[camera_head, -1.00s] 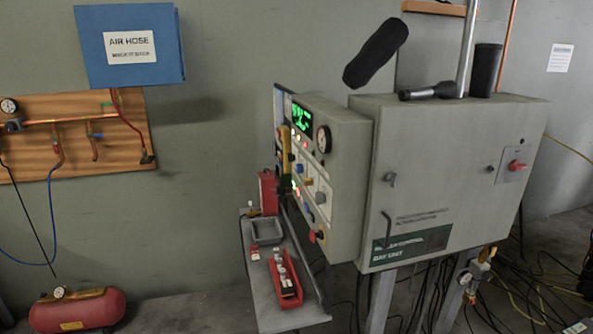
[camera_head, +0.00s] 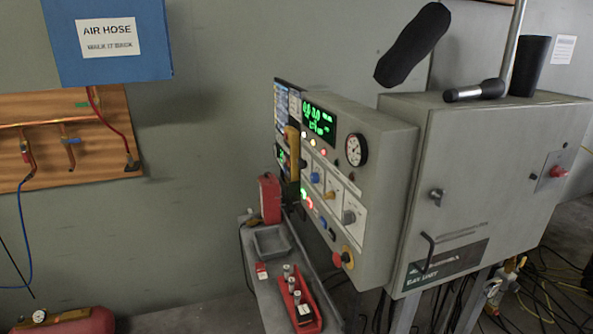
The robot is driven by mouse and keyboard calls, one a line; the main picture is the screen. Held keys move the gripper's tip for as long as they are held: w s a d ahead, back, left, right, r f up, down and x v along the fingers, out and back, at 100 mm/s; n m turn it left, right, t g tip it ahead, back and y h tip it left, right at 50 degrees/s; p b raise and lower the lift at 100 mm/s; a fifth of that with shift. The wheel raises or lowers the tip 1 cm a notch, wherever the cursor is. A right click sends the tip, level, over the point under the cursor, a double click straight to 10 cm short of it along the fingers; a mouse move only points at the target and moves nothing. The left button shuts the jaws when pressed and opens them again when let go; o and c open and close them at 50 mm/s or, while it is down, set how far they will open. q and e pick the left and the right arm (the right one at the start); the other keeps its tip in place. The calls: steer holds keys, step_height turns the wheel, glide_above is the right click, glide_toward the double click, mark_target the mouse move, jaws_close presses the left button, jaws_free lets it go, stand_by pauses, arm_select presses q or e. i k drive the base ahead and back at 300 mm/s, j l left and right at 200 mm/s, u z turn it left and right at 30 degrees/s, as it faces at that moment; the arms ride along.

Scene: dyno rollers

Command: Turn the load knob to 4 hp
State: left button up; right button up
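The control panel (camera_head: 375,150) is a grey box seen at a steep angle in the head view. Its face holds a green lit display (camera_head: 320,121), a round gauge (camera_head: 357,149), and small knobs in a row: a blue knob (camera_head: 315,177), a yellowish knob (camera_head: 331,194) and a grey knob (camera_head: 348,216). I cannot tell which one is the load knob; the labels and pointer positions are too small to read. Neither of my grippers is in view.
A grey shelf (camera_head: 262,283) below the panel bears a red bin (camera_head: 308,326) with small parts, a grey tray (camera_head: 272,238) and a red can (camera_head: 270,198). A grey cabinet (camera_head: 470,140) stands right of the panel. Cables lie on the floor at right.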

mark_target(314, 177)
steer(key=i+j+z, duration=0.1)
steer(key=i+j, duration=0.8)
